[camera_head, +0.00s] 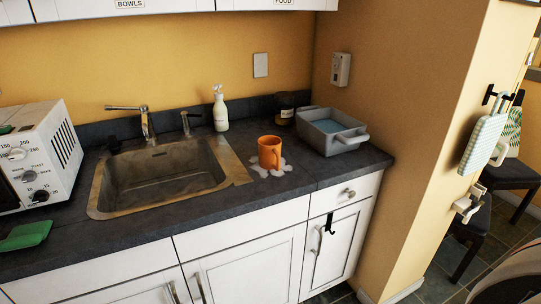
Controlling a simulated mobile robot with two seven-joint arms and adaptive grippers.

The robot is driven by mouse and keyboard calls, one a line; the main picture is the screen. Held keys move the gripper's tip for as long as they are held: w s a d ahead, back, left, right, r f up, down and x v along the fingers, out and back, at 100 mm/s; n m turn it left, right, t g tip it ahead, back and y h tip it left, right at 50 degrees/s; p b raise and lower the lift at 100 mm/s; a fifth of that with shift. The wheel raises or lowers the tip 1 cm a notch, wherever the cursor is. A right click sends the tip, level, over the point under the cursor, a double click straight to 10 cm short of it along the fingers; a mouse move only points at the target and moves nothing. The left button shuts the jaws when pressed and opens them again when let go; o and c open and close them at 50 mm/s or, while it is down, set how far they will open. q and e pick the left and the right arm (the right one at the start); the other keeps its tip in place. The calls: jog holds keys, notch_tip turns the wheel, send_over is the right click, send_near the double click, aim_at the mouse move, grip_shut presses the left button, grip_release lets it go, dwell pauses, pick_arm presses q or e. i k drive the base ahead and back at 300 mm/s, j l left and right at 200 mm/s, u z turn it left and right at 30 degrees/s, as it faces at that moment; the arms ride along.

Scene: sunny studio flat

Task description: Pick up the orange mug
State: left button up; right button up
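The orange mug (268,151) stands upright on the dark counter, just right of the sink. Its handle is toward the front right. Pale whitish patches, perhaps a spill or a cloth, lie on the counter around its base. Neither of my grippers can be made out in the head view, and nothing is touching the mug.
A sink (160,180) with a tap is left of the mug. A white soap bottle (220,110) and a dark jar (285,117) stand behind it. A grey tub (345,142) is to its right. A microwave (40,155) and green item (25,235) are far left. The counter front is clear.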

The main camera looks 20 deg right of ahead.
aim_at(272, 155)
jog(key=z, duration=1.1)
